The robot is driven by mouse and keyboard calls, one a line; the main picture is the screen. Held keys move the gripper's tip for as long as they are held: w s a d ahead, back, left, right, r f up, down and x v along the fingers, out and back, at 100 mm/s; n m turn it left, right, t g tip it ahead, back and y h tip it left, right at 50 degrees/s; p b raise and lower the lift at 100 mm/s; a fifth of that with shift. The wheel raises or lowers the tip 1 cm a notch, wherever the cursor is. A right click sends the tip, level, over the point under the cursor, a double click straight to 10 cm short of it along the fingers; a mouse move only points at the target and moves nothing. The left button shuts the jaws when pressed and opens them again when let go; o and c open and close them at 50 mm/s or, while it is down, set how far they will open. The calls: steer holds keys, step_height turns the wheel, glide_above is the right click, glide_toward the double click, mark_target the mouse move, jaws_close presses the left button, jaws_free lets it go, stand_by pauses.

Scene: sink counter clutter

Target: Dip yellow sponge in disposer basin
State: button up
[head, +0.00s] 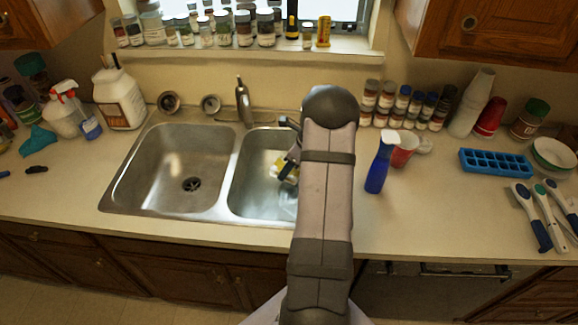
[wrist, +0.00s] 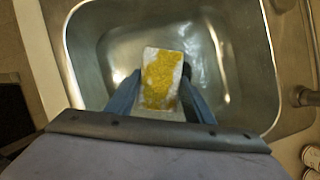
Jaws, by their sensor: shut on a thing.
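My gripper (wrist: 162,82) is shut on the yellow sponge (wrist: 160,72), with one finger on each side of it. The sponge has a patchy yellow face with white along its edges. In the head view the sponge (head: 286,171) is small and partly hidden by my gripper and arm. It is inside the outline of the right sink basin (head: 254,180), and the wrist view shows the metal basin (wrist: 100,62) around it. I cannot tell whether the sponge touches the bottom. The left basin (head: 160,160) has a dark drain (head: 192,184); the right basin's drain is hidden.
A faucet (head: 243,100) stands behind the divider between the basins. Spice jars line the wall and sill. The front counter right of the sink is clear.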

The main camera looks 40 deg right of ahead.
steer(key=shift+f+b, duration=8.65)
steer(key=shift+f, duration=1)
steer(key=shift+s+a, duration=0.1)
steer(key=shift+s, duration=0.1)
steer(key=shift+s+a, duration=0.2)
steer(key=shift+s, duration=0.1)
steer(key=shift+w+p, duration=0.15)
steer(key=shift+p, duration=0.15)
steer(key=shift+w+d, duration=0.3)
steer(key=shift+w, duration=0.05)
steer(key=shift+s, duration=0.1)
steer(key=shift+s+a+p, duration=0.3)
steer(key=shift+s, duration=0.1)
